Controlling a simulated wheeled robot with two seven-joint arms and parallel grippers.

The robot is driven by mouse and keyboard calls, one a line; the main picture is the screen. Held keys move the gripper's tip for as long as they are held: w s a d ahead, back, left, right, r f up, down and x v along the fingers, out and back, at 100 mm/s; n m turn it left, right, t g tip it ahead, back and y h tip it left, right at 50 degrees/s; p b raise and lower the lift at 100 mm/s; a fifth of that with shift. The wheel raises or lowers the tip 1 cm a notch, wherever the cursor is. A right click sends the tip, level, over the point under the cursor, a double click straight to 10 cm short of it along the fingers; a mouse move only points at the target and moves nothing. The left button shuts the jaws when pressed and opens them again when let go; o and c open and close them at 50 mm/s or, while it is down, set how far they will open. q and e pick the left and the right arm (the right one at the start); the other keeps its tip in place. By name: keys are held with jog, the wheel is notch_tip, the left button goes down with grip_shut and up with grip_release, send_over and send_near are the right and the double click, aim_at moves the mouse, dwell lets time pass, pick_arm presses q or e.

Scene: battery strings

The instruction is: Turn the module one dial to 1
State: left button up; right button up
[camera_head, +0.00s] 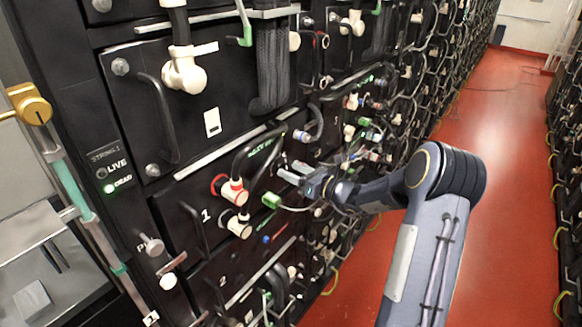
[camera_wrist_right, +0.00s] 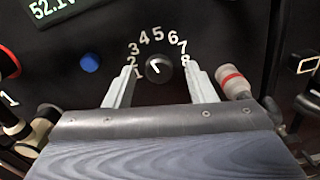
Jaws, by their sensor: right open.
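The module one dial (camera_wrist_right: 159,68) is a small round black knob on a black panel in the right wrist view. White numbers 1 to 8 arc around it. A short pale mark shows on the knob, but which number it points at is hard to tell. My right gripper (camera_wrist_right: 160,82) is open, with one finger on each side of the dial; I cannot tell whether they touch it. In the head view my right gripper (camera_head: 297,174) is at the front of module one (camera_head: 206,216), and the dial is hidden there. My left gripper is not in view.
A lit display (camera_wrist_right: 55,10) and a blue button (camera_wrist_right: 90,63) are left of the dial. A pale connector with a red band (camera_wrist_right: 233,82) is close to the right finger. In the head view, cables and plugs (camera_head: 232,190) crowd the module front. The red aisle floor (camera_head: 490,130) is clear.

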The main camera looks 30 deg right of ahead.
jog(key=shift+w+a, duration=0.25)
jog(key=shift+w, duration=0.3)
jog(key=c, duration=1)
jog(key=shift+o, duration=0.2)
jog(key=shift+f+n+b, duration=0.2)
jog(key=shift+n+b, duration=0.2)
jog(key=shift+b, duration=0.4)
jog(key=shift+a+n+b, duration=0.15)
jog(key=shift+n+b, duration=8.55)
jog(key=shift+b, duration=5.4)
